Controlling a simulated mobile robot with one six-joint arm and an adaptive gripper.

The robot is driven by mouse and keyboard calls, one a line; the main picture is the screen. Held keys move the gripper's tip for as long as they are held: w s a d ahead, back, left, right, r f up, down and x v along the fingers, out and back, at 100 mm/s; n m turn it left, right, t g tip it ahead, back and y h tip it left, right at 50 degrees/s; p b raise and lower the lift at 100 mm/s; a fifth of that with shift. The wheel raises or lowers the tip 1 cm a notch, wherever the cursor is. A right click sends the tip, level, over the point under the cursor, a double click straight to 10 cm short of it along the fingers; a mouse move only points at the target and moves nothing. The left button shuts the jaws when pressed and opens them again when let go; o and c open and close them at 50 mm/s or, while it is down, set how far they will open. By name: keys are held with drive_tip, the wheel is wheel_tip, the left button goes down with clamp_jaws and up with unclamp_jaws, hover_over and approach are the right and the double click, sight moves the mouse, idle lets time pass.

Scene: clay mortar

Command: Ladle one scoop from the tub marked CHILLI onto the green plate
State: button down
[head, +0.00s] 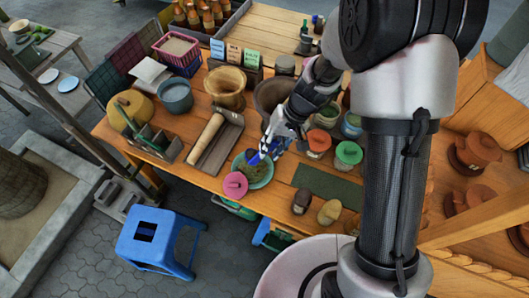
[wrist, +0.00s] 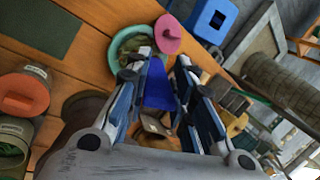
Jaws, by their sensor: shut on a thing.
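My gripper (head: 270,142) is shut on a blue tool (wrist: 160,88), whose flat blue part shows between the fingers in the wrist view. I cannot tell its bowl shape or whether it carries anything. A pink disc (head: 235,185) overlaps the plate's near left edge. Tubs with a red lid (head: 318,140) and a green lid (head: 348,152) stand right of the gripper. I cannot read CHILLI on any tub.
A dark mortar (head: 268,95) and a brown clay mortar (head: 225,86) stand behind the gripper. A tray with a wooden roller (head: 206,135) lies to the left. A dark green mat (head: 327,186) lies right of the plate. A blue stool (head: 158,228) stands on the floor.

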drive_tip(key=w+d+f+g+y+b, duration=0.1)
drive_tip(key=d+f+y+b, duration=0.8)
drive_tip(key=b, duration=0.7)
drive_tip(key=shift+d+f, duration=0.15)
drive_tip(key=shift+f, duration=0.05)
drive_tip(key=shift+w, duration=0.1)
